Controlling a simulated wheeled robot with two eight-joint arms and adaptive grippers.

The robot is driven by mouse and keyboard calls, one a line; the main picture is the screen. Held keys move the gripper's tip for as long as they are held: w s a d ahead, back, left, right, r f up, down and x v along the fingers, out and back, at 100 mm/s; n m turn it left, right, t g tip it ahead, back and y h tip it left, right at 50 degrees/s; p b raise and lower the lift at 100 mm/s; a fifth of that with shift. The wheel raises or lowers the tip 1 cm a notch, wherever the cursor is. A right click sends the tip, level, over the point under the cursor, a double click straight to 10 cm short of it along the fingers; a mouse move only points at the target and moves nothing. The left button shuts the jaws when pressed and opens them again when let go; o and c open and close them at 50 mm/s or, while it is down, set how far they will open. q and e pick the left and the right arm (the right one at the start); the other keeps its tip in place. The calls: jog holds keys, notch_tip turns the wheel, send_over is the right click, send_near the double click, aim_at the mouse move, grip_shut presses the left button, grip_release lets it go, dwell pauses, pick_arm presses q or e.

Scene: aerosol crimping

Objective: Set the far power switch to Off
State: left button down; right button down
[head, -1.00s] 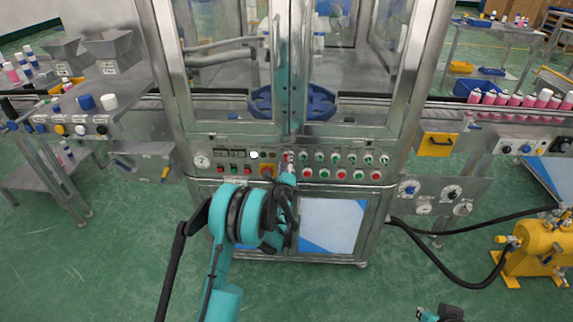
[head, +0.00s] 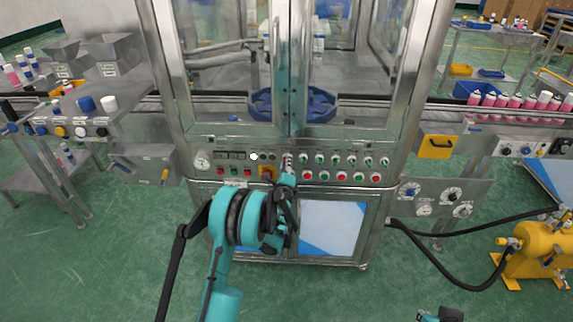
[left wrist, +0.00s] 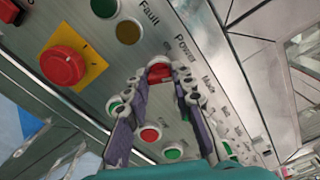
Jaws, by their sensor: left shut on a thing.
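The red power switch (left wrist: 159,72) sits on the steel control panel under the printed word "Power" in the left wrist view. My left gripper (left wrist: 162,84) has its two fingers on either side of this switch and is shut on it. In the head view my left gripper (head: 287,166) reaches the middle of the panel, and its fingers mostly hide the switch there. I cannot read the switch's position. A part of my right arm shows at the bottom edge of the head view, and its fingers cannot be made out.
A red emergency button on a yellow plate (left wrist: 88,74) lies left of the switch. Green and red buttons (head: 340,176) run in rows to the right. Glass doors (head: 345,70) stand above the panel. A yellow tank (head: 545,245) with black hoses is at the right.

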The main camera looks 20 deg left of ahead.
pick_arm(q)
jog(key=n, duration=1)
jog(key=shift+n, duration=0.4)
dwell(0.4)
jog(key=c, duration=1.3)
grip_release()
jog(key=v, duration=1.2)
